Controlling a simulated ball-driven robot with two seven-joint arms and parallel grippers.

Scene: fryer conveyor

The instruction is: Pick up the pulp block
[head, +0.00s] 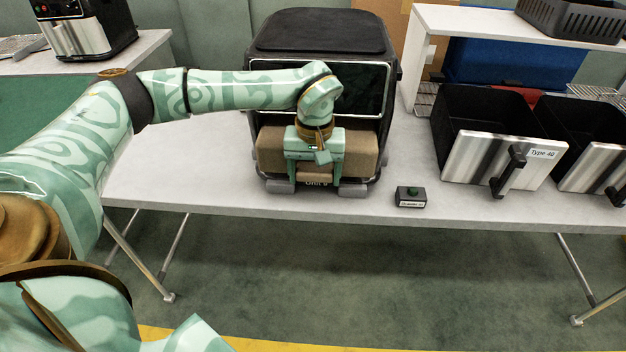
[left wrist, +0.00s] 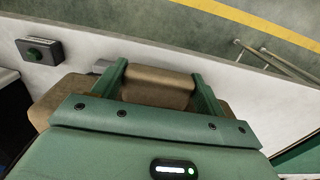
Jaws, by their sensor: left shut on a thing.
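A brown pulp block (head: 364,152) sits in the lower opening of a black fryer (head: 322,32) on the table. My left gripper (head: 315,181) reaches down in front of the fryer, its two fingers on the block's front part. In the left wrist view the block (left wrist: 158,87) lies between the two green fingers of my left gripper (left wrist: 160,82), which is shut on it. The gripper body hides part of the block. My right gripper is not in view.
A small box with a green button (head: 411,196) lies right of the fryer near the table edge (head: 480,222). Black drawers with steel fronts (head: 497,160) stand further right. A second fryer (head: 85,30) stands on a back-left table. Table space left of the fryer is clear.

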